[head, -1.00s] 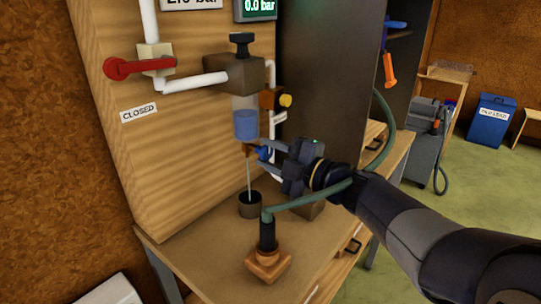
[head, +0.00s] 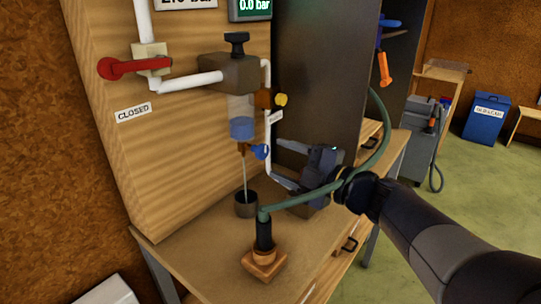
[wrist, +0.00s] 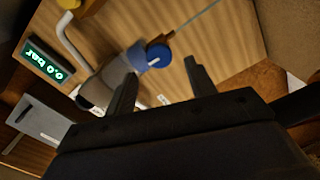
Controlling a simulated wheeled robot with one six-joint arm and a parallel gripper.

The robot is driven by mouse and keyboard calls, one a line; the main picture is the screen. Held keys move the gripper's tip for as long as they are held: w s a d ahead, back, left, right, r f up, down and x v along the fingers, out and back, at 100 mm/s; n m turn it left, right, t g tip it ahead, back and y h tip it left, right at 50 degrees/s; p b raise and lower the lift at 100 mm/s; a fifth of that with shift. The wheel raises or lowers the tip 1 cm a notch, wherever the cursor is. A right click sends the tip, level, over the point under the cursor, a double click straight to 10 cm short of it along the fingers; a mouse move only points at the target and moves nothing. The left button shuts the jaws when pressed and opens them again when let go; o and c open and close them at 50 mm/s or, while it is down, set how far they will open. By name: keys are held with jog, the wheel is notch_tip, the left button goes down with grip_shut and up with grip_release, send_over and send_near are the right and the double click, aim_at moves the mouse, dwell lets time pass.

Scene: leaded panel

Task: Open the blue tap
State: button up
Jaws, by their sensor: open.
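The blue tap (head: 261,152) is a small round knob under the clear bowl (head: 241,118), which holds some blue liquid. A thin stream runs from the bowl's outlet down to a dark cup (head: 246,205). My gripper (head: 281,164) is open and empty, just to the right of the tap and apart from it. In the wrist view the blue knob (wrist: 158,56) shows ahead of my open fingers (wrist: 160,78), between their tips and a little beyond them.
A red lever (head: 135,68) sits on the white pipe above a "CLOSED" label (head: 133,112). A yellow knob (head: 281,100) is just above the tap. A green hose (head: 375,150) loops by my arm from a stand (head: 265,262). A dark panel (head: 318,70) stands behind.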

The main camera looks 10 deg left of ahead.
aim_at(264, 153)
jog(key=v, duration=0.5)
jog(key=shift+s+d, duration=0.2)
jog(key=shift+d, duration=0.15)
jog(key=shift+w+a, duration=0.1)
jog(key=shift+a, duration=0.05)
jog(key=x, duration=1)
jog(key=shift+w+a, duration=0.1)
jog(key=shift+a, duration=0.2)
jog(key=shift+d, duration=0.2)
